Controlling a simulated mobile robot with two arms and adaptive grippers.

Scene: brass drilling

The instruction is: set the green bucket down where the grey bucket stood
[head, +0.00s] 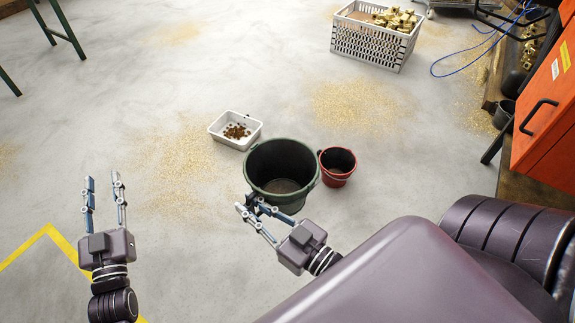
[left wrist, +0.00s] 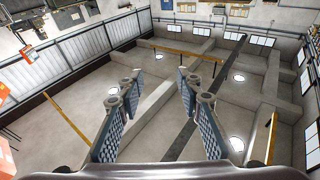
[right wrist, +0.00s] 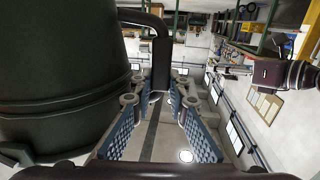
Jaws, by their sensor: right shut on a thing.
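The green bucket (head: 284,158) is large, dark green, open at the top and looks empty in the head view. My right gripper (head: 249,206) is at its near left side, shut on the bucket's handle. In the right wrist view the bucket (right wrist: 55,75) fills the left side, and the dark handle (right wrist: 161,48) comes down between the fingers. I cannot tell whether the bucket touches the floor. My left gripper (head: 103,182) is open and empty over bare floor at the left. A dark grey bucket-like container (head: 503,114) stands at the right edge.
A small red bucket (head: 337,165) stands close beside the green one. A white tray (head: 222,132) with brown bits lies behind it. A white crate (head: 362,47) of brass parts is at the back. An orange cabinet (head: 548,120) is at the right. The left floor is mostly clear.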

